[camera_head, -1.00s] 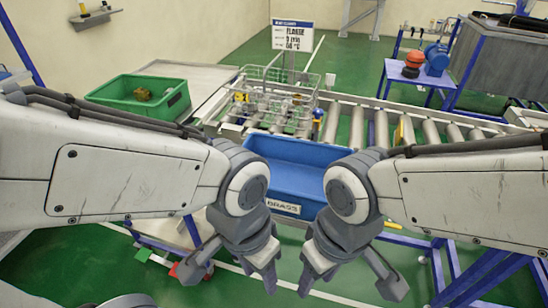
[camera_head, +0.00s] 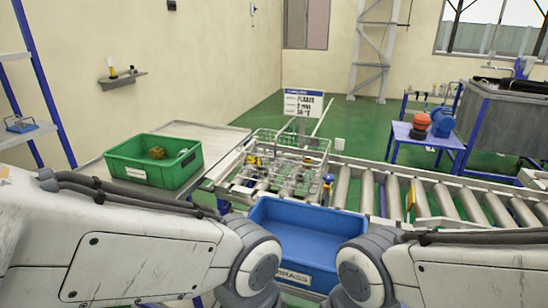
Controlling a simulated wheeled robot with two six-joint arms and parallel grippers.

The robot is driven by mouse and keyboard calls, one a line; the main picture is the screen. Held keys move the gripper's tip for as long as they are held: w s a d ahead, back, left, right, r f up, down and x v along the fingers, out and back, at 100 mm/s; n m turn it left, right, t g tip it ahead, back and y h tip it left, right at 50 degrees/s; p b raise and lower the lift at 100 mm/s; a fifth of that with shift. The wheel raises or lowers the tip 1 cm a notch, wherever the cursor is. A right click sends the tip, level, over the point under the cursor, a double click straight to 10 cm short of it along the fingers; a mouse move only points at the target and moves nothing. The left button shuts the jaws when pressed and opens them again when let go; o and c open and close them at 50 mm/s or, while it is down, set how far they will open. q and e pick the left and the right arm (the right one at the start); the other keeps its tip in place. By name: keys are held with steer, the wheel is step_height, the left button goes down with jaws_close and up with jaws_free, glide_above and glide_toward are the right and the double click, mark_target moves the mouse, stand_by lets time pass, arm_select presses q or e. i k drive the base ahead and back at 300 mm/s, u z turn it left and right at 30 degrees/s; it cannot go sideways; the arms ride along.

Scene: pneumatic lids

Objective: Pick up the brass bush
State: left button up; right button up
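A small brass-coloured piece (camera_head: 157,153) lies in the green crate (camera_head: 127,165) at the left; it is too small to tell whether it is the brass bush. A wire basket (camera_head: 325,165) on the roller conveyor holds several small parts, some yellowish, also too small to name. A blue bin (camera_head: 310,218) with a label reading BRASS stands in front of the conveyor and looks empty where its inside shows. Both of my arms reach in from the sides to either side of the blue bin. My two grippers are below the picture's lower edge.
The roller conveyor (camera_head: 448,203) runs to the right, with a yellow upright piece (camera_head: 410,200) on it. A sign (camera_head: 304,104) stands behind the basket. A blue table (camera_head: 425,137) holds a red-and-black item and a blue one. The grey tabletop (camera_head: 200,138) beside the green crate is bare.

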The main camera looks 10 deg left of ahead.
mark_target(307, 160)
steer(key=k, duration=1.3)
steer(key=u, duration=0.5)
steer(key=i, duration=0.5)
steer(key=u, duration=0.55)
steer(key=i, duration=0.8)
steer(key=z, duration=0.65)
steer(key=i, duration=0.55)
steer(key=z, duration=0.65)
